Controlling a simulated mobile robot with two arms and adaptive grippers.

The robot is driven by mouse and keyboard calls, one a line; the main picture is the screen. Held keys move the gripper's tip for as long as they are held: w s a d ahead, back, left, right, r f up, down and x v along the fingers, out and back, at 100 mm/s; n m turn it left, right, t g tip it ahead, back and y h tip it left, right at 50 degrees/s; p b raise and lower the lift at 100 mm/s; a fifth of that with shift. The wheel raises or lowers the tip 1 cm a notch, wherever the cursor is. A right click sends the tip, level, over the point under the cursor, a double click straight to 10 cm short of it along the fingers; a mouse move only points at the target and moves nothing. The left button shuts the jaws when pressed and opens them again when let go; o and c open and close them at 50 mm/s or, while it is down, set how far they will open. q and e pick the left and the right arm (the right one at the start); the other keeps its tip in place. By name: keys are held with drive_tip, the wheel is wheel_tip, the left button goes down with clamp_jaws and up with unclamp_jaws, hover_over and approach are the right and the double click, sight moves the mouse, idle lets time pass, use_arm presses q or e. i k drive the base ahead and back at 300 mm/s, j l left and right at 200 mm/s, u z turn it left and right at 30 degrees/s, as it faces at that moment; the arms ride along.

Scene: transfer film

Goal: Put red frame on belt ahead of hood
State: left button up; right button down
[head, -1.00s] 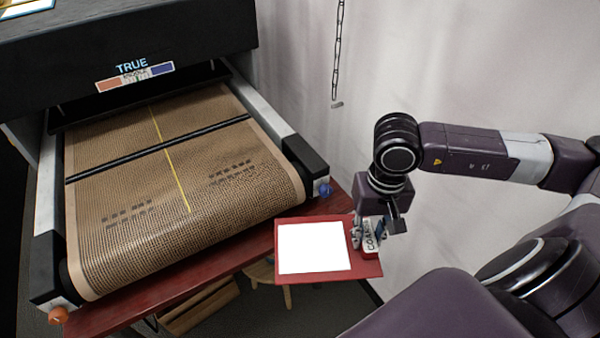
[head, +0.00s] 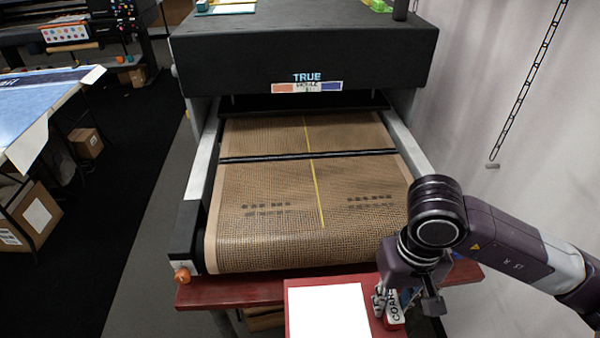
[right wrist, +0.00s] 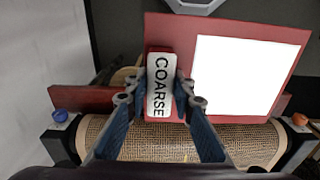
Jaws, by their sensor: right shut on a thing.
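My right gripper (right wrist: 158,98) is shut on the red frame (right wrist: 167,29) by its block labelled COARSE (right wrist: 160,88). The frame is a flat red board with a white rectangle on it. In the head view the red frame (head: 296,290) is at the bottom, in front of the belt's near end and apart from the belt surface, partly cut off by the picture edge. My right gripper (head: 391,300) is at its right side. The mesh belt (head: 290,185) runs under the black dryer hood (head: 300,50). My left gripper is not in view.
A yellow line (head: 315,185) runs along the belt and a black bar (head: 310,156) crosses it. A red ledge (head: 235,291) lies below the belt's near end. A chain (head: 525,85) hangs at right. A blue-topped table (head: 45,115) stands at left.

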sight(308, 189)
drive_tip(key=i+j+z, duration=0.15)
drive_tip(key=j, duration=0.55)
drive_tip(key=i+j+z, duration=0.15)
drive_tip(key=j, duration=0.55)
drive_tip(key=j+z, duration=0.15)
drive_tip(key=j, duration=0.6)
drive_tip(key=i+j+z, duration=0.15)
drive_tip(key=i+j, duration=0.2)
drive_tip(key=i+j+z, duration=0.1)
drive_tip(key=i+j, duration=0.2)
drive_tip(key=j, duration=0.15)
